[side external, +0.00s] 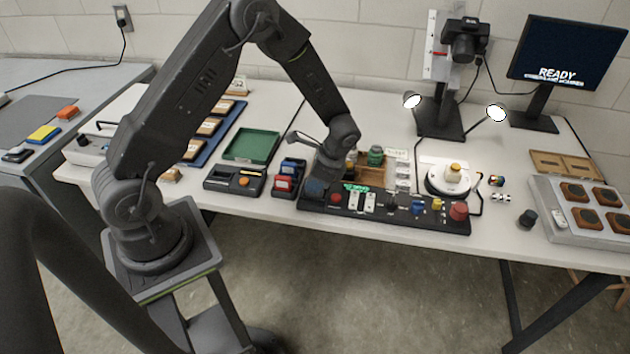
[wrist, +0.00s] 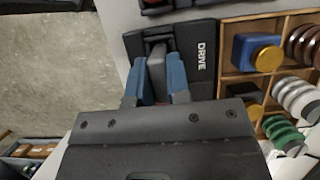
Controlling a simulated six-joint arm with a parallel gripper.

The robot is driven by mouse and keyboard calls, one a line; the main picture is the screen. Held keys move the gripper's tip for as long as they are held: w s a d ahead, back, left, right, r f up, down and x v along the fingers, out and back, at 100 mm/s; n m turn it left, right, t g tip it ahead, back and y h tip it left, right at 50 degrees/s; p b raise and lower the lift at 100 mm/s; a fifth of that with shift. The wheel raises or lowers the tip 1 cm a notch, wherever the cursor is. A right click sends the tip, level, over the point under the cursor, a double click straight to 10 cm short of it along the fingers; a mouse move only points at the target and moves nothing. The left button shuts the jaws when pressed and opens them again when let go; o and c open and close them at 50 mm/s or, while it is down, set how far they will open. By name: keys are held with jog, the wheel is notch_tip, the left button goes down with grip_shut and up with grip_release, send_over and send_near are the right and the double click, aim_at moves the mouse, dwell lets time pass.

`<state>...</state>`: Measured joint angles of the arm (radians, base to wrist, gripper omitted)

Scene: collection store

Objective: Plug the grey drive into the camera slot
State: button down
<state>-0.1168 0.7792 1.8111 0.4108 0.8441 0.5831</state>
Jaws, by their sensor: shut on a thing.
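My gripper (wrist: 161,80) is shut on the grey drive (wrist: 157,62), which sits between its blue fingers in the wrist view. The far end of the drive lies at a recess in a black block marked DRIVE (wrist: 202,58). I cannot tell whether the drive is inside the recess or just over it. In the side view my gripper (side external: 316,188) is low at the left end of the black control panel (side external: 385,211), and the drive is hidden there. A black camera (side external: 465,42) is mounted on a stand at the back; no slot on it can be made out.
A wooden compartment box (wrist: 236,90) with spools and a blue jar stands right of the block. Red and blue cases (side external: 287,178) and a black device (side external: 235,180) stand to the left. The table's front edge is close.

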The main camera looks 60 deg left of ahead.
jog(key=shift+f, duration=0.6)
dwell(0.6)
jog(key=c, duration=1.4)
grip_release()
jog(key=shift+v, duration=5.5)
